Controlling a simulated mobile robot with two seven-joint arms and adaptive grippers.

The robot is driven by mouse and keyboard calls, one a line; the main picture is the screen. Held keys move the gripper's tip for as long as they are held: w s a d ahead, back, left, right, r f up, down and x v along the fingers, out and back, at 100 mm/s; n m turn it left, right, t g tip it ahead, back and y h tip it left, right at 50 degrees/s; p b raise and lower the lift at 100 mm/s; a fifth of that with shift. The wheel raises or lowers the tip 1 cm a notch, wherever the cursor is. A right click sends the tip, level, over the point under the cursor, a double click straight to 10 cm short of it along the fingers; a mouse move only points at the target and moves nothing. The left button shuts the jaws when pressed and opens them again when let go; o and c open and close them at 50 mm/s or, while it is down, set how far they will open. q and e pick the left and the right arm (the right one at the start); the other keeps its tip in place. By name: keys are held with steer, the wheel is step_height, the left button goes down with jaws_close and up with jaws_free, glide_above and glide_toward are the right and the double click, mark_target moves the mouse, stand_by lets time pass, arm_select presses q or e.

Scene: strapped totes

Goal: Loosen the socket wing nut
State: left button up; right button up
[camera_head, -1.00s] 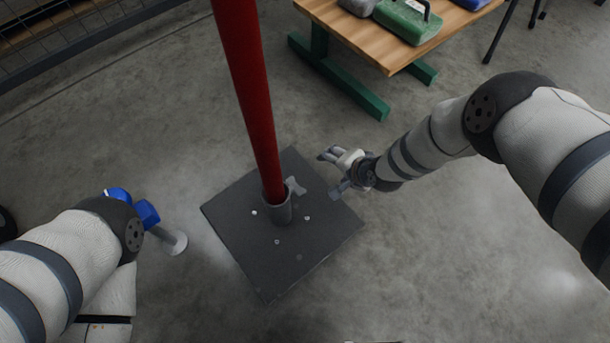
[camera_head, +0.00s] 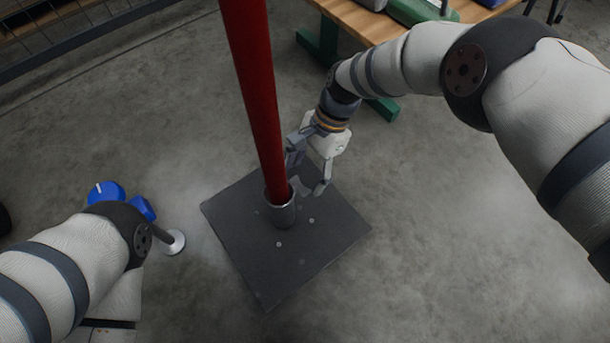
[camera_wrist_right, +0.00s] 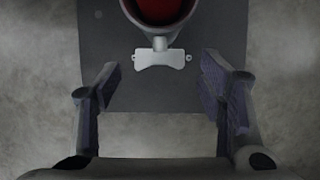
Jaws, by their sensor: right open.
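A grey wing nut (camera_head: 305,184) sticks out from the side of the grey socket (camera_head: 282,214), just above the dark square base plate (camera_head: 300,255). In the right wrist view the wing nut (camera_wrist_right: 160,60) shows whole, its flat wings spread sideways. A red pole (camera_head: 255,90) stands in the socket. My right gripper (camera_head: 306,178) is open and close to the wing nut. In the right wrist view its fingers lie left and right of the nut and a little short of it, with gaps on both sides. My left gripper is out of view.
A wooden bench (camera_head: 365,22) with green legs and a green case (camera_head: 425,10) stands behind my right arm. Blue objects (camera_head: 106,191) and a pale disc (camera_head: 172,242) lie by my left forearm. The floor right of the plate is clear.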

steer(key=shift+x, duration=0.75)
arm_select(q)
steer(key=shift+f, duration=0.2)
arm_select(e)
steer(key=shift+c, duration=0.5)
